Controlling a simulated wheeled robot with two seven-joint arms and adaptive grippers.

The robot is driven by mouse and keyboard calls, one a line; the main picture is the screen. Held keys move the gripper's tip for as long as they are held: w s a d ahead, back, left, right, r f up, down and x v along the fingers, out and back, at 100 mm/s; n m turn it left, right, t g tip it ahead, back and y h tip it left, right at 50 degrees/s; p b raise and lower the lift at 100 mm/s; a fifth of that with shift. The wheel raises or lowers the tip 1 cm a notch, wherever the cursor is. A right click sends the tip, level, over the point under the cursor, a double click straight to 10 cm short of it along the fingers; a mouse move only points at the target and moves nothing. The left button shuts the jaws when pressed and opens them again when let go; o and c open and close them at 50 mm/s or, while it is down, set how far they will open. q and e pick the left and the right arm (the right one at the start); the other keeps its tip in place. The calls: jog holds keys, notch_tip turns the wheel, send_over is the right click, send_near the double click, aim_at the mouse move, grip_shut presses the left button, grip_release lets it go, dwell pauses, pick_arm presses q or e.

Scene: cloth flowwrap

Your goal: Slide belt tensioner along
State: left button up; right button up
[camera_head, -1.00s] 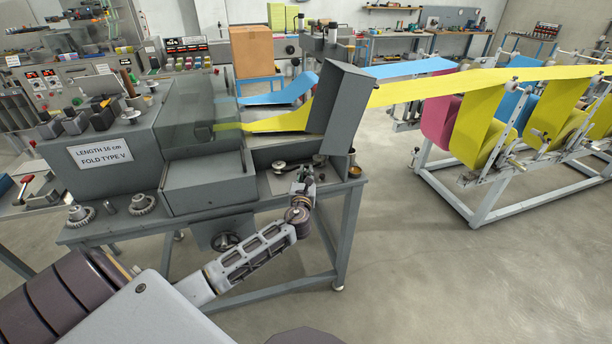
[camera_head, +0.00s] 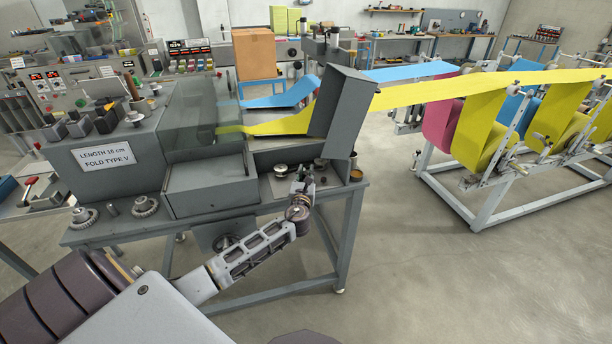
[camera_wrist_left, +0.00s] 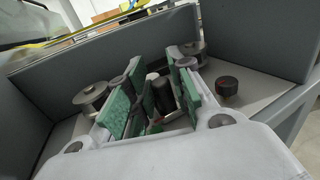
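My left gripper (camera_head: 302,182) is low over the front right deck of the grey wrapping machine (camera_head: 212,186). In the left wrist view its green-padded fingers (camera_wrist_left: 155,95) stand apart. A dark upright post (camera_wrist_left: 163,92), which may be the belt tensioner, shows between them; I cannot tell whether the pads touch it. A round metal roller (camera_wrist_left: 91,96) is left of the fingers, and another (camera_wrist_left: 193,48) lies behind the right finger. A dark knob (camera_wrist_left: 227,87) is to the right. In the head view the gripper hides most of the post area. My right gripper is not in view.
A tall grey panel (camera_head: 343,105) rises just behind the gripper. A yellow web (camera_head: 450,88) runs past it from the roll stand (camera_head: 475,205) at right. A grey box (camera_head: 211,186) bounds the deck on the left. The floor at front right is clear.

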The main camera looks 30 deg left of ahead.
pick_arm(q)
jog(key=shift+o, duration=1.1)
jog(key=v, duration=1.2)
dwell(0.5)
